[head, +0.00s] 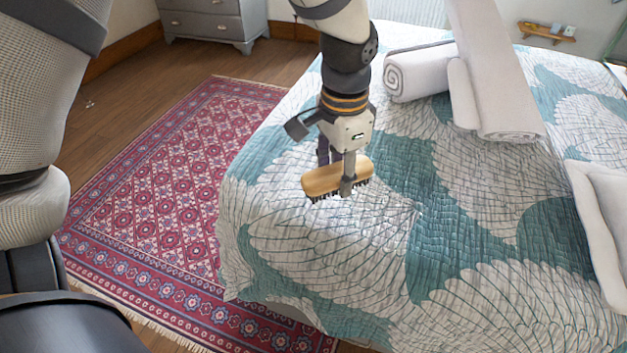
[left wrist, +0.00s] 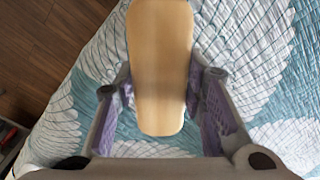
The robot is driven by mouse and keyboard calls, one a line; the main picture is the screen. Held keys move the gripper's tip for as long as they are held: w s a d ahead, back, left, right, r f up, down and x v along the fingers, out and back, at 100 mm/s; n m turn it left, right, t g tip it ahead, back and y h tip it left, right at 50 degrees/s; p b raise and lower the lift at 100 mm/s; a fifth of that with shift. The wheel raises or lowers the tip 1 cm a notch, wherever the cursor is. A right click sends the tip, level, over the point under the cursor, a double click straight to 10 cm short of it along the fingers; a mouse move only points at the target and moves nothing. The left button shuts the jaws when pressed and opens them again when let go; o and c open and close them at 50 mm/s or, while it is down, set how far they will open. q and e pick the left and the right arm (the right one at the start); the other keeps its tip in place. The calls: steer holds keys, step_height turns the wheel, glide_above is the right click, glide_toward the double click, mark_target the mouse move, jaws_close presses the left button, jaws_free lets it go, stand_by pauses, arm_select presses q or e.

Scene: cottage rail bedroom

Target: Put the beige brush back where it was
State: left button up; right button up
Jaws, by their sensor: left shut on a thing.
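The beige brush (head: 323,180) has a pale wooden back and dark bristles that face down in the head view. My left gripper (head: 346,184) is shut on it, with the fingers on either side of its body. The brush is above the bed (head: 470,235) near its corner; I cannot tell the exact gap to the quilt. In the left wrist view the brush's smooth wooden back (left wrist: 160,65) lies between the two fingers (left wrist: 160,100). The bristles are hidden there. My right gripper is not in view.
Rolled grey-white towels or blankets (head: 420,73) lie at the far side of the bed. A pale cushion (head: 602,215) is at the right. A red patterned rug (head: 160,190) covers the floor at left. A grey chest (head: 212,18) stands at the back, and a small wall shelf (head: 546,32) is far right.

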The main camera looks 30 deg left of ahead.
arm_select(q)
steer(key=w+a+f, duration=0.1)
steer(key=a+f, duration=0.1)
steer(key=w+a+f+b, duration=0.1)
steer(key=a+f, duration=0.1)
steer(key=w+a+f, duration=0.2)
steer(key=f, duration=0.1)
steer(key=shift+a, duration=0.25)
steer(key=shift+w+a+f+b, duration=0.1)
steer(key=shift+a+f+b, duration=0.1)
steer(key=shift+f, duration=0.7)
steer(key=shift+w+a+f+b, duration=0.1)
steer(key=shift+f+b, duration=0.1)
steer(key=shift+f, duration=0.7)
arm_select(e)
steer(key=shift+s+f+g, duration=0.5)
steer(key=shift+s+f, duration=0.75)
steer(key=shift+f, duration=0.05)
arm_select(q)
steer(key=shift+f, duration=0.2)
steer(key=o, duration=1.3)
step_height(320, 180, up, 12)
steer(key=shift+r+p, duration=0.25)
steer(key=shift+p, duration=0.45)
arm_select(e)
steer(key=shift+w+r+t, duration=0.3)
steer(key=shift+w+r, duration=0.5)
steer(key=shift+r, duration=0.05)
